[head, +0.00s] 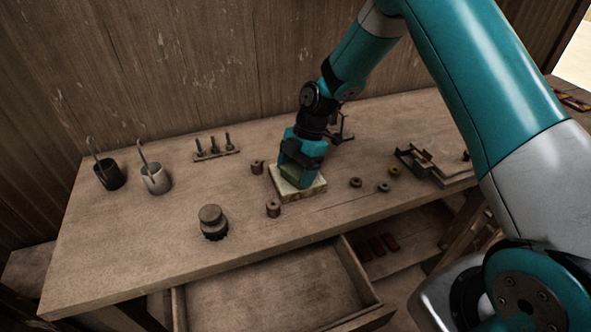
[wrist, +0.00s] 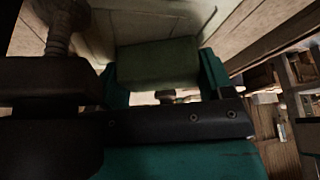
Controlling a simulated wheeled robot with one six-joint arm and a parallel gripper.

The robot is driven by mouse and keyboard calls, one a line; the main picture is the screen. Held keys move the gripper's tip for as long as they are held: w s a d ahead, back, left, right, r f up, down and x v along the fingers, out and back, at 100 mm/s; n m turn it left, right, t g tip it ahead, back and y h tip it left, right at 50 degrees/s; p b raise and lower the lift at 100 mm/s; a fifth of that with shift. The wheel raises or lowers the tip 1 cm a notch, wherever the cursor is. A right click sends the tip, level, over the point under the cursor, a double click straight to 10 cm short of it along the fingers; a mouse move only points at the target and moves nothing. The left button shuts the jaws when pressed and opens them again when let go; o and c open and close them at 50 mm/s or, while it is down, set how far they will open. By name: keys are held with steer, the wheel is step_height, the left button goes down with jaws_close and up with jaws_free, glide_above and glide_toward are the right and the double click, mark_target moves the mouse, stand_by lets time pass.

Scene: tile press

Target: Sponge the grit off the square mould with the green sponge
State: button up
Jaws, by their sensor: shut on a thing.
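The square mould (head: 312,189) is a pale, low square block on the workbench, right of the bench's middle. My gripper (head: 296,172) is directly over it, pointing down. It is shut on the green sponge (head: 292,174), which also shows between the two teal fingers in the wrist view (wrist: 158,64). The sponge is at the mould's top face and appears to touch it. Part of the mould's top is hidden behind my gripper and the sponge. I cannot make out grit on the part that shows.
A dark cup (head: 110,176) and a pale cup (head: 157,180) with handled tools stand at left. A round knobbed thing (head: 213,221) stands near the front. Small cylinders (head: 273,208) stand close to the mould. A metal fixture (head: 428,165) is at right. An open drawer (head: 270,290) juts out in front.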

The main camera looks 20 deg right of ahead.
steer(key=shift+r+p, duration=1.6)
steer(key=shift+r, duration=1.4)
steer(key=shift+r+p, duration=0.75)
steer(key=shift+r, duration=0.75)
